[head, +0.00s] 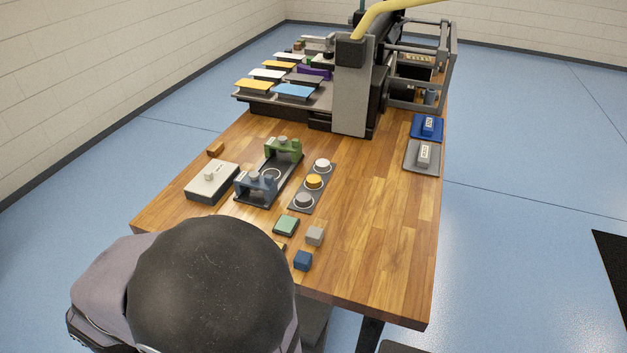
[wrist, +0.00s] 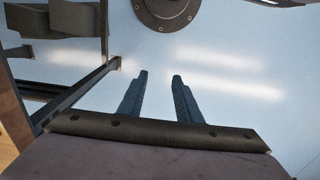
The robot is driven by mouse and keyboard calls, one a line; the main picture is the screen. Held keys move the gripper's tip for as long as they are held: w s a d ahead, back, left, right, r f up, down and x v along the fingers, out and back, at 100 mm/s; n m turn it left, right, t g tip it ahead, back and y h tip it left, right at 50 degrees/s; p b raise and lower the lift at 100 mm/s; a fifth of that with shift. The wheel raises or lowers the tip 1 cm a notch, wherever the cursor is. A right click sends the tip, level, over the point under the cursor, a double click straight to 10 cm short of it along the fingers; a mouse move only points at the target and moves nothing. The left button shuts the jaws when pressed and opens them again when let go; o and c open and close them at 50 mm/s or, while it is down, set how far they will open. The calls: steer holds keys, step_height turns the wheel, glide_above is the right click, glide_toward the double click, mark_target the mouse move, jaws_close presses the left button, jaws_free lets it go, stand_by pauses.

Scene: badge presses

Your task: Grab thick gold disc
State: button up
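A gold disc (head: 314,181) sits in the middle of a dark strip tray (head: 299,207) on the wooden table. A white disc (head: 322,165) lies on the same strip behind it and a grey disc (head: 304,199) in front of it. My gripper shows in the wrist view (wrist: 159,78), with its two dark fingers apart and nothing between them. It points at the blue floor, away from the discs. In the head view my arm hides the table's near left part, and the gripper's fingers do not show there.
Green (head: 283,150) and blue-grey (head: 262,184) presses stand left of the strip, beside a white box (head: 212,182). A green block (head: 286,225), a grey cube (head: 315,236) and a blue cube (head: 303,260) lie in front. A large machine (head: 352,90) stands behind.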

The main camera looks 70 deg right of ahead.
mark_target(302, 198)
stand_by(0.3)
steer(key=o, duration=0.6)
steer(key=shift+o, duration=0.2)
